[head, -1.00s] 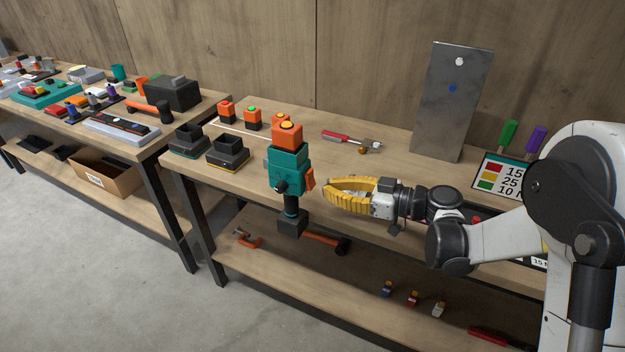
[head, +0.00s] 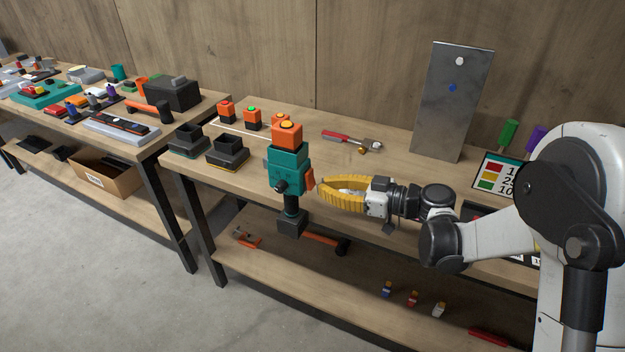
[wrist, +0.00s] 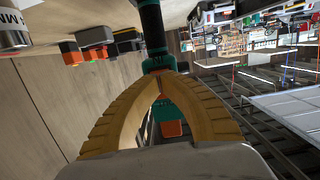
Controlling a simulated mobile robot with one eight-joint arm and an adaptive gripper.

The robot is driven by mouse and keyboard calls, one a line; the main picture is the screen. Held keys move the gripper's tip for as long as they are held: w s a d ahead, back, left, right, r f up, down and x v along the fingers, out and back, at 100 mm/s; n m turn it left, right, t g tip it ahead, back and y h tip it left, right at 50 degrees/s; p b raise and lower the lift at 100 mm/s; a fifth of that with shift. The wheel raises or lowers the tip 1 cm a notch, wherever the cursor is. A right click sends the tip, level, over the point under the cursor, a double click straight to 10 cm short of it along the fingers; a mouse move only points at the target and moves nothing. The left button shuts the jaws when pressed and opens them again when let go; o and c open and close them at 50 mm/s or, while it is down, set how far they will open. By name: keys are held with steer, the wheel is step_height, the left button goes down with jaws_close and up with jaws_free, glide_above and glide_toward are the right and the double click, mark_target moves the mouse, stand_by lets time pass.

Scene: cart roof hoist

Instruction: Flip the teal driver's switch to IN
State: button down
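In the wrist view the fingertips (wrist: 160,78) meet in front of the driver, whose teal body (wrist: 152,131) and an orange patch (wrist: 172,129) show between the fingers.
Two dark sockets (head: 227,152) and several orange button blocks (head: 252,119) stand left of and behind the driver. A red-handled tool (head: 340,135) lies behind. A grey metal plate (head: 452,105) stands at the back right. The lower shelf (head: 350,285) holds small items.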

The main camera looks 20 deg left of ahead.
steer(key=shift+w+a+f, duration=0.1)
steer(key=shift+a+f, duration=0.05)
steer(key=shift+a, duration=1.05)
stand_by(0.5)
steer(key=d+r, duration=0.1)
steer(key=d, duration=0.6)
steer(key=shift+s+b, duration=0.25)
steer(key=shift+b, duration=0.1)
stand_by(0.3)
